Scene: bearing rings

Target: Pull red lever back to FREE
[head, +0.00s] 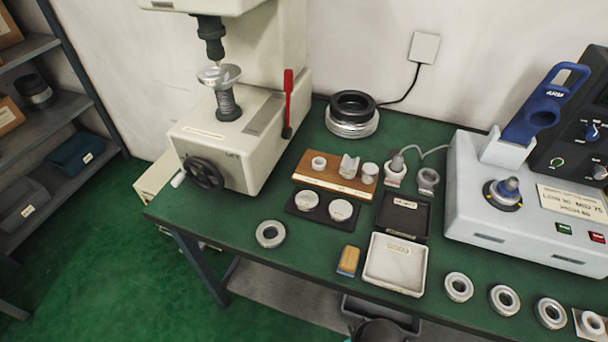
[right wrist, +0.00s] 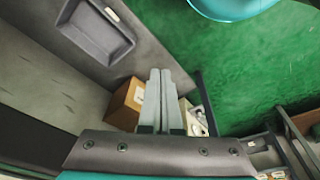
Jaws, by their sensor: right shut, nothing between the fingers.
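The red lever (head: 288,100) is on the right side of the white hardness tester (head: 225,140) at the back left of the bench. It stands nearly upright, with its pivot low on the machine's side. I cannot read a FREE mark near it. Neither gripper shows in the head view. My right gripper (right wrist: 160,75) shows in the right wrist view, its two fingers together and nothing between them. That view shows floor and furniture, not the lever. My left gripper is in neither view.
On the green bench (head: 220,225) are a wooden block with parts (head: 335,180), a white tray (head: 395,265), several loose bearing rings (head: 270,234) and a grey-white machine (head: 530,215) at right. A black ring stack (head: 352,112) stands behind. Shelves (head: 50,110) are at left.

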